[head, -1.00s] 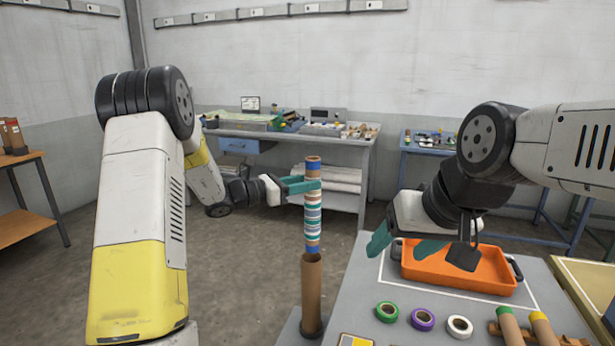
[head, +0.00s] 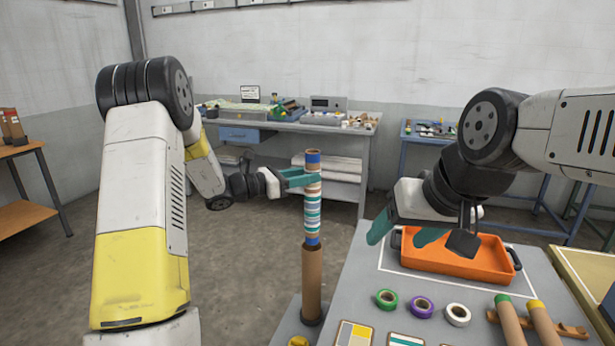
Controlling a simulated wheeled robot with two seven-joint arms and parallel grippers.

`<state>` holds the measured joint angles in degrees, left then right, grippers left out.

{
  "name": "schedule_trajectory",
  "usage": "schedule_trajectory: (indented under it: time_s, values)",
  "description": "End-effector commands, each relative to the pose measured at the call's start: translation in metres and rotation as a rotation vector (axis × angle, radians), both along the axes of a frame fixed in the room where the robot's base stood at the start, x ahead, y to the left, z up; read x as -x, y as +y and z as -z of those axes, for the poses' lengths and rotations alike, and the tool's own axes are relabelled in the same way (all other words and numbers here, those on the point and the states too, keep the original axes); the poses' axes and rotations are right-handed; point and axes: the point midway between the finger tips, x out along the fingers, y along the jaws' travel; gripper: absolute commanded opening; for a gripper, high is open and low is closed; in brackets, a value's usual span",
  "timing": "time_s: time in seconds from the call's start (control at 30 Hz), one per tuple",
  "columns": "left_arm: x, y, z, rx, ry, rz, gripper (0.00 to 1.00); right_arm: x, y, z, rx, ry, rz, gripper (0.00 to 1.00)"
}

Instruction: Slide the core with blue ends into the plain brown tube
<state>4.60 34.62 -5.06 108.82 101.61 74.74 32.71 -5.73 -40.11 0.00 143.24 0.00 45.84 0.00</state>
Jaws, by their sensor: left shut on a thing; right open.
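The core with blue ends (head: 313,212) is upright, with white, teal and brown bands between its blue ends. My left gripper (head: 312,178) is shut on the core near its top. The plain brown tube (head: 312,280) stands upright directly below, beside the grey table. The core's lower blue end is at the tube's mouth and looks lined up with it. I cannot tell whether its tip is just inside or just above the rim. My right gripper (head: 405,238) is open and empty, by the left side of the orange tray.
The orange tray (head: 455,268) sits on the grey table (head: 365,290). Green, purple and white tape rolls (head: 421,307) lie in front of it. Two brown tubes with green and yellow ends (head: 540,318) lie on a rack at right. A workbench (head: 290,125) stands behind.

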Motion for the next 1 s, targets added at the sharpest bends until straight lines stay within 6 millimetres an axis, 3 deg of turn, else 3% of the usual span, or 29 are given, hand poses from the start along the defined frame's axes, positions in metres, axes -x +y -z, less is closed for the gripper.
schedule_trajectory:
  time_s: [0.43,1.0]
  values:
    - [0.000,0.000,0.002,0.000,0.000,0.000,0.00,0.000,0.000,0.000,0.000,0.000,0.000,0.66]
    - [0.000,0.000,0.024,0.000,0.001,-0.001,0.00,0.000,0.000,0.000,0.000,0.000,0.000,0.66]
